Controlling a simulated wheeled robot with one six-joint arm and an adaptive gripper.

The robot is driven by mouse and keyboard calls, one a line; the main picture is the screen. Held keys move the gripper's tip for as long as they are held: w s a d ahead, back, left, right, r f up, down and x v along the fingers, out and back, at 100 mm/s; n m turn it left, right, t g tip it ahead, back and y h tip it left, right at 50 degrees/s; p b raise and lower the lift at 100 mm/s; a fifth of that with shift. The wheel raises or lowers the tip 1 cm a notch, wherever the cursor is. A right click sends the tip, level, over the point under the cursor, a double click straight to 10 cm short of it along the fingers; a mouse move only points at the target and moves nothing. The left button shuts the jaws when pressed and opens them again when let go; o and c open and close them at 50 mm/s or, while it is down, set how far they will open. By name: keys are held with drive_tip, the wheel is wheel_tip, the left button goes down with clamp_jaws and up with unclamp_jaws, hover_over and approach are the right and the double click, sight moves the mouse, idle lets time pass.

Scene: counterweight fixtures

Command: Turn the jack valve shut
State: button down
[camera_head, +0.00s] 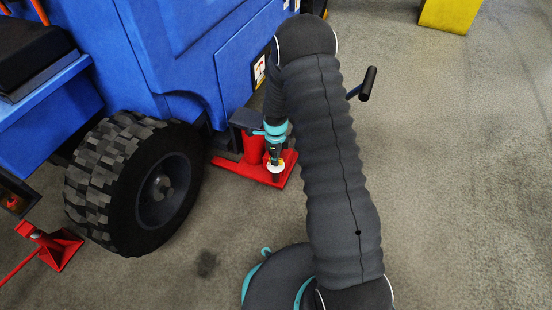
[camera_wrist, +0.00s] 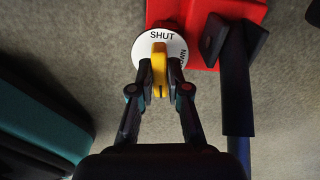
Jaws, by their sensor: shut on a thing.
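The jack valve's yellow handle (camera_wrist: 159,72) is in the wrist view, on a white round dial (camera_wrist: 142,48). The dial reads SHUT at its top; lettering on its right side is partly hidden. The handle's far end lies just below the word SHUT. My gripper (camera_wrist: 161,75) is shut on the handle, one dark finger on each side. In the head view my gripper (camera_head: 275,155) points down at the dial (camera_head: 276,168), beside the red jack (camera_head: 255,148). My arm hides part of the jack there.
A dark bar (camera_wrist: 237,95) runs close to the right of my gripper in the wrist view. A blue machine (camera_head: 180,50) with a large tyre (camera_head: 135,185) stands left. A second red jack (camera_head: 60,248) is at far left. Grey floor (camera_head: 460,170) is clear at right.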

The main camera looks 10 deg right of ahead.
drive_tip(key=shift+s+m, duration=0.15)
drive_tip(key=shift+m, duration=0.55)
drive_tip(key=c, duration=1.1)
unclamp_jaws()
drive_tip(key=shift+d, duration=0.1)
drive_tip(key=shift+c, duration=0.2)
drive_tip(key=shift+r, duration=0.5)
wheel_tip(320, 180, up, 11)
